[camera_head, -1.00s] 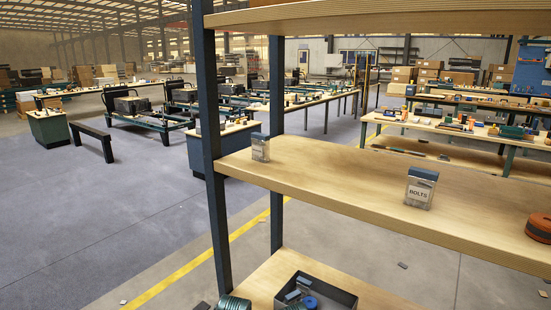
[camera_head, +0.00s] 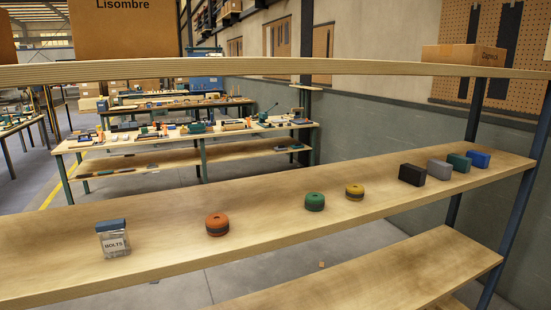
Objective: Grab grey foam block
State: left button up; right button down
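A grey block (camera_head: 439,170) stands on the wooden shelf (camera_head: 270,250) toward the right in the head view. It is in a row with a black block (camera_head: 412,175) on its left and a green block (camera_head: 459,162) and a blue block (camera_head: 478,159) on its right. The black block is close beside it and partly overlaps it in the view. Neither of my grippers shows in the head view.
On the same shelf are a yellow roll (camera_head: 355,192), a green roll (camera_head: 315,202), an orange roll (camera_head: 217,224) and a bolts container (camera_head: 113,239). An upper shelf (camera_head: 300,66) runs above, and a blue post (camera_head: 520,195) stands at the right end. A lower shelf (camera_head: 375,275) is clear.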

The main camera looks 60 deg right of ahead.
aim_at(442, 170)
jog(key=z, duration=3.1)
jog(key=i+l, duration=0.4)
jog(key=i+l+u, duration=0.1)
jog(key=i+l, duration=0.3)
jog(key=l, duration=0.2)
jog(key=i+l, duration=0.4)
jog(key=l, duration=0.15)
jog(key=i+l+u, duration=0.1)
jog(key=i+l, duration=0.3)
jog(key=l, duration=0.1)
